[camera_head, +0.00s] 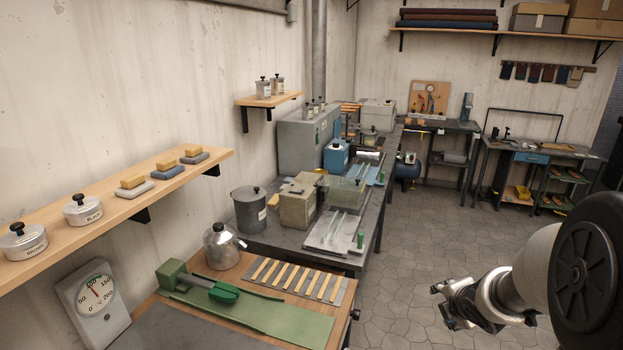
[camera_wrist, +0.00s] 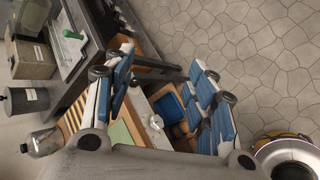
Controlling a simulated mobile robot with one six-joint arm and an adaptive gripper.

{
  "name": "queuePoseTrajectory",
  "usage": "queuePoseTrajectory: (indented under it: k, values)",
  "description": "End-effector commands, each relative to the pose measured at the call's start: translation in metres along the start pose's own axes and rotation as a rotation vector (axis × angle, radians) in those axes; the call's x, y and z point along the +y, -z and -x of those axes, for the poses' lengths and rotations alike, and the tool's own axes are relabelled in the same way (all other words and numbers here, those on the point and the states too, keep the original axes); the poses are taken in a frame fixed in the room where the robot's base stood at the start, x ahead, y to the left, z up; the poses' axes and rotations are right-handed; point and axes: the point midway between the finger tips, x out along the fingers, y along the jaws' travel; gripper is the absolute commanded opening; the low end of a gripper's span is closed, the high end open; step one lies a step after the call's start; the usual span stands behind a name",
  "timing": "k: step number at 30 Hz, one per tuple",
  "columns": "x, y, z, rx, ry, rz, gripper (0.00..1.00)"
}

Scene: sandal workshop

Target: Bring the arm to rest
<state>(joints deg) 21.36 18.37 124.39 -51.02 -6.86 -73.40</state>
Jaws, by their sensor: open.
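My arm reaches in from the right edge of the head view, with my gripper (camera_head: 443,304) hanging over the open grey tiled floor (camera_head: 400,240), to the right of the wooden workbench (camera_head: 262,322). In the wrist view my gripper (camera_wrist: 163,62) has its two blue-padded fingers spread wide apart. Nothing is between the fingers. Below and behind them the wrist view shows part of the bench and a blue tray (camera_wrist: 170,107) with items beside it. The gripper does not appear to touch anything.
The bench carries a green tool (camera_head: 215,290), a row of wooden strips (camera_head: 297,280) and a metal flask (camera_head: 221,248). A dark table (camera_head: 285,238) with boxes and a grey pot (camera_head: 249,210) stands behind. A wooden shelf (camera_head: 110,208) runs along the left wall. Floor right of the benches is clear.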

Motion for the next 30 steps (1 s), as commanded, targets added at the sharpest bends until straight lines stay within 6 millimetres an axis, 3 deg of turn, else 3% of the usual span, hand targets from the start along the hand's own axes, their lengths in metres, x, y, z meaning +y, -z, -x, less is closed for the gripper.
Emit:
queuePoseTrajectory:
  k: [1, 7, 11, 15, 18, 23, 30]
  values:
    - [0.009, -0.001, 0.028, -0.039, 0.007, -0.117, 0.51]
    - [0.003, 0.017, 0.123, -0.133, 0.058, -0.655, 0.51]
    - [-0.017, 0.046, 0.180, -0.146, 0.100, -1.007, 0.51]
    - [-0.048, 0.090, 0.234, -0.124, 0.175, -1.367, 0.51]
    - [-0.071, 0.122, 0.264, -0.100, 0.246, -1.574, 0.51]
    - [-0.097, 0.158, 0.293, -0.073, 0.350, -1.777, 0.51]
    - [-0.105, 0.170, 0.302, -0.066, 0.390, -1.841, 0.51]
